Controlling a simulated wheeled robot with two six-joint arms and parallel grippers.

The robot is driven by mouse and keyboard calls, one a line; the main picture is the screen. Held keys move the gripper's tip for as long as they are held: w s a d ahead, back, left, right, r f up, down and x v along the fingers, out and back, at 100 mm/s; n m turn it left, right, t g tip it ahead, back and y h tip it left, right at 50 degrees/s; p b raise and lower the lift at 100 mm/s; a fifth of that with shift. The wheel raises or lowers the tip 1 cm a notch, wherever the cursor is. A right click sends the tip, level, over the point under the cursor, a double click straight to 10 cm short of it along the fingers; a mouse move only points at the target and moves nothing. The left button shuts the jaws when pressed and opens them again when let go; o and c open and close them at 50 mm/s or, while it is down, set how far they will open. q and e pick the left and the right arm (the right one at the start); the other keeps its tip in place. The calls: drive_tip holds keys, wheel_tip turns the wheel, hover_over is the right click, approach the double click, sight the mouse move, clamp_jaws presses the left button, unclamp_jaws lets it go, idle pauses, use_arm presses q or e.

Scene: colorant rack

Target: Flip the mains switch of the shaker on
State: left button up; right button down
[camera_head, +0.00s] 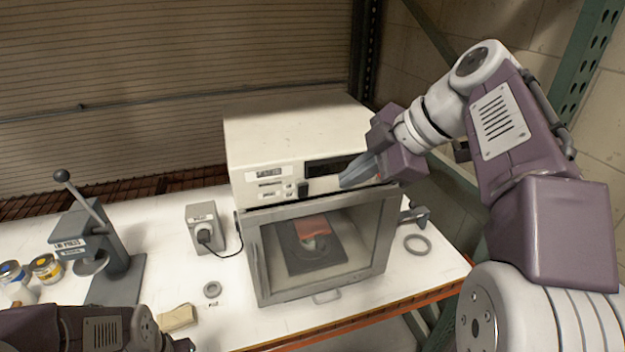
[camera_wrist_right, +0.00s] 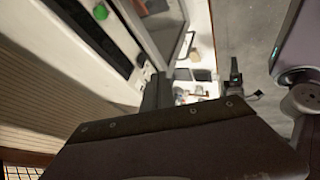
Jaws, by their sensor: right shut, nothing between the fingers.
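The shaker (camera_head: 265,140) is a cream box with a glass door (camera_head: 350,235), which is closed. Its front panel carries labels, small buttons, a dark display (camera_head: 330,167) and a small black switch-like part (camera_head: 303,189). Whether that is the mains switch, and its position, I cannot tell. My right gripper (camera_head: 346,182) is shut and empty, its tips at the panel below the display, right of the black part. Contact is unclear. In the right wrist view the gripper fingers (camera_wrist_right: 157,92) are beside the panel, which shows a green button (camera_wrist_right: 100,11). My left arm shows at lower left; its gripper is out of frame.
A grey box with a plug (camera_head: 203,236) and cable stands left of the shaker. A lever press (camera_head: 85,230) and paint tins (camera_head: 46,268) are further left. A grey ring (camera_head: 212,289) and a tan block (camera_head: 178,317) lie in front. Another ring (camera_head: 418,244) lies at right.

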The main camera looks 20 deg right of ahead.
sight(313, 185)
drive_tip(key=shift+w+f, duration=0.2)
drive_tip(key=shift+w+a+f+p, duration=0.7)
drive_tip(key=shift+w+f, duration=0.45)
drive_tip(key=shift+w, duration=0.3)
drive_tip(key=shift+w+a+f+p, duration=0.5)
drive_tip(key=shift+w+a+f, duration=0.25)
drive_tip(key=shift+w+f, duration=0.55)
drive_tip(key=shift+w+a+f+p, duration=0.7)
drive_tip(key=shift+w+f, duration=0.3)
drive_tip(key=shift+w, duration=0.55)
